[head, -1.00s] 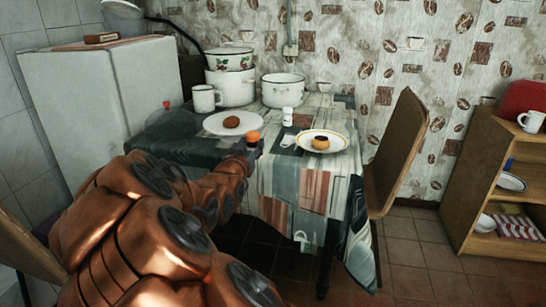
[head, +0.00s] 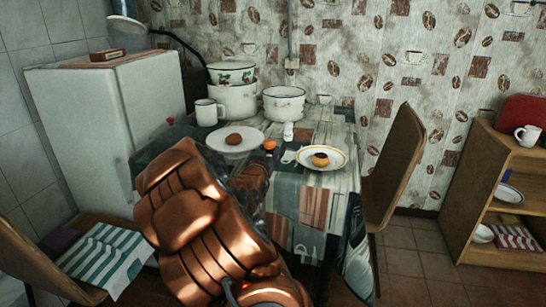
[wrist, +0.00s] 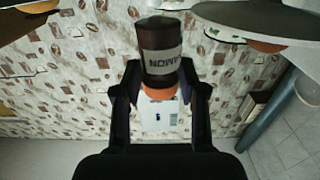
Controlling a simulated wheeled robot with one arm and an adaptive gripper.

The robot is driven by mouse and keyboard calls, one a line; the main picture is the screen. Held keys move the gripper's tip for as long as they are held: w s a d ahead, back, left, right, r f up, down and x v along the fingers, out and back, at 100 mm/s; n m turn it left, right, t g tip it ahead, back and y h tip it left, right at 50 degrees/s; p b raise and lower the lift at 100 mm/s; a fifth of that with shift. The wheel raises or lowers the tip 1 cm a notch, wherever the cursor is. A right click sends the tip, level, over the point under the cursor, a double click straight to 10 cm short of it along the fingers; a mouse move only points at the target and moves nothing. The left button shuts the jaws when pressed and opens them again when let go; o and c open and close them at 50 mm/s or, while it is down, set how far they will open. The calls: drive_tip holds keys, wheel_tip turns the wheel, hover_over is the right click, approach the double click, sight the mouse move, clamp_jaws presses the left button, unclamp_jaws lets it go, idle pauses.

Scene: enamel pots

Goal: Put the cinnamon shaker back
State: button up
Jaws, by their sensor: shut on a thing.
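The cinnamon shaker is a dark brown jar with an orange cap and a pale label. In the wrist view, the shaker (wrist: 160,62) is between my gripper's fingers (wrist: 158,88), which are shut on it; the label lettering shows upside down. In the head view the shaker's orange cap (head: 269,145) shows at the table's front side, and my gripper (head: 262,162) is mostly hidden behind my arm. A white shaker (head: 288,132) stands on the table (head: 325,127), a little behind and right of the held shaker.
A white plate with a brown bun (head: 234,139) is left of the held shaker. A yellow-rimmed plate with a pastry (head: 321,160) is to the right. A mug (head: 208,113) and enamel pots (head: 284,105) stand behind. A chair (head: 396,155) stands at the table's right.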

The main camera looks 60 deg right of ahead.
sight(273, 147)
drive_tip(key=x, duration=0.4)
drive_tip(key=shift+s+d+f, duration=0.2)
drive_tip(key=shift+d+f, duration=0.05)
drive_tip(key=shift+d, duration=0.15)
drive_tip(key=shift+f, duration=1.7)
drive_tip(key=shift+f+b, duration=0.15)
drive_tip(key=shift+b, duration=0.2)
drive_tip(key=o, duration=1.2)
drive_tip(key=shift+a, duration=0.1)
